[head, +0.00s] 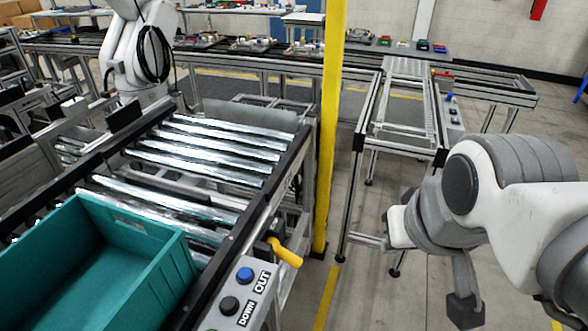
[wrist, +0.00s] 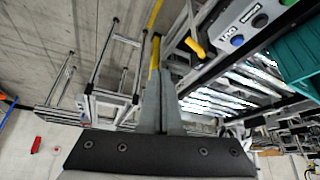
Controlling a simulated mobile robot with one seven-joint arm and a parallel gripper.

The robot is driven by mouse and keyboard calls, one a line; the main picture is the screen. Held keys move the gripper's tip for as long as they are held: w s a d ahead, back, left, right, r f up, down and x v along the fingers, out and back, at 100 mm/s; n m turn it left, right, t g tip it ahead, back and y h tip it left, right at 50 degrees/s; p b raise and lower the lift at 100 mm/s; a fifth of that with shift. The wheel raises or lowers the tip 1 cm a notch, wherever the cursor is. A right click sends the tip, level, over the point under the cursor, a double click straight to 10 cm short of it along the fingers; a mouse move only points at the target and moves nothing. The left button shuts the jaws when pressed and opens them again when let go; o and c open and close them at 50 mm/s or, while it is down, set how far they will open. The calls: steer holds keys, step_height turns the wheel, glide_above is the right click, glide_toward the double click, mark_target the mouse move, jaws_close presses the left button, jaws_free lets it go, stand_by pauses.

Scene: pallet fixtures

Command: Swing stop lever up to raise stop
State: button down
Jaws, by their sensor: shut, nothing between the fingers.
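The stop lever (head: 285,252) is a yellow handle on a dark mount at the right side of the roller conveyor, pointing right and slightly down in the head view. It also shows in the wrist view (wrist: 195,47), to the upper right of my fingers. My gripper (wrist: 162,66) is shut and empty, its two grey fingers together, and it does not touch the lever. In the head view my arm is at the right, well apart from the lever. I cannot make out the stop itself for certain.
A teal crate (head: 168,268) sits on the rollers (head: 215,150) at the left. A control box (head: 237,296) with blue and black buttons, labelled OUT and DOWN, is just below the lever. A yellow post (head: 329,130) stands behind the lever. Open floor lies between conveyor and arm.

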stand_by(0.3)
steer(key=w+a+f+m+g+y+b, duration=0.3)
steer(key=w+a+f+g+y+b, duration=0.1)
steer(key=f, duration=0.6)
steer(key=w+a+f+m+g+y+b, duration=0.25)
steer(key=f+g+y+b, duration=0.2)
steer(key=f, duration=0.55)
steer(key=w+a+f+m+g+y+b, duration=0.2)
steer(key=w+a+f+g+y+b, duration=0.25)
steer(key=f, duration=0.55)
steer(key=w+d+f+m+t+y+b, duration=0.1)
steer(key=w+f+m+t+y+b, duration=0.3)
steer(key=f+m+t, duration=0.5)
steer(key=w+d+f+m+t+y+b, duration=0.1)
steer(key=w+f+m+t+y+b, duration=0.3)
steer(key=f, duration=0.9)
steer(key=w+m+t+y, duration=0.1)
steer(key=m+t+y, duration=0.2)
steer(key=m+t, duration=0.2)
steer(key=shift+d, duration=0.2)
steer(key=shift+a+r, duration=0.1)
steer(key=shift+r, duration=0.05)
